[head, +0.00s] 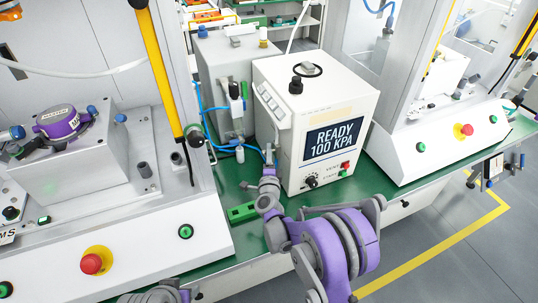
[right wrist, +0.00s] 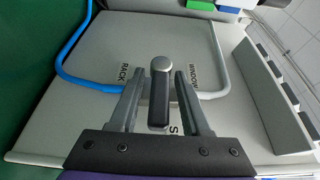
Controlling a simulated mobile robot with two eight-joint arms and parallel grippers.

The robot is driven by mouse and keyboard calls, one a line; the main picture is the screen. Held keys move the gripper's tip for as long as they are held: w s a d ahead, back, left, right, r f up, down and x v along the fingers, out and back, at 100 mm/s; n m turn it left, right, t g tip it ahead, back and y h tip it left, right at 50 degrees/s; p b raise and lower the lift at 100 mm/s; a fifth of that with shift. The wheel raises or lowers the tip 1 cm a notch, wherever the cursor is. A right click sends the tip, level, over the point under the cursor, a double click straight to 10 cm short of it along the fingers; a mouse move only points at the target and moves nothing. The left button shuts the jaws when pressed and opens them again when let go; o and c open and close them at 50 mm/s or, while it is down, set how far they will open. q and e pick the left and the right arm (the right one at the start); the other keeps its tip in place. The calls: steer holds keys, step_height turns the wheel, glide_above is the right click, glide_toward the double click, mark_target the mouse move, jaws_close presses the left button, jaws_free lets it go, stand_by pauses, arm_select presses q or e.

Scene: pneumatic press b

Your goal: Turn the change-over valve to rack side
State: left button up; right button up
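The change-over valve shows in the right wrist view as a dark lever with a round grey knob (right wrist: 160,66) on a light grey panel. The lever lies along the picture's vertical, between the label RACK (right wrist: 124,74) on the left and WINDOW on the right. My right gripper (right wrist: 161,80) is open, with one finger on each side of the lever and a gap on both sides. In the head view my right gripper (head: 269,160) is small, beside the white tester; I cannot make out the lever there.
A blue hose (right wrist: 66,62) runs on the RACK side and a pale hose (right wrist: 220,75) on the WINDOW side. The white tester (head: 345,108) reads READY 100 KPA. A grey box (head: 227,68) stands behind. Press stations flank the green bench, each with a red stop button (head: 91,264).

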jaws_close()
steer(key=shift+w+a+f+m+t+h+b, duration=0.15)
steer(key=shift+m+t+h+b, duration=0.4)
steer(key=shift+t+b, duration=0.5)
steer(key=shift+s+d+f+m+t+h+b, duration=0.15)
steer(key=shift+m+t+h+b, duration=0.15)
steer(key=shift+m+t+b, duration=0.55)
steer(key=shift+w+a+f+m+t+h+b, duration=0.15)
steer(key=shift+m+t+h+b, duration=0.35)
steer(key=shift+t+b, duration=0.65)
steer(key=shift+o, duration=0.8)
jaws_free()
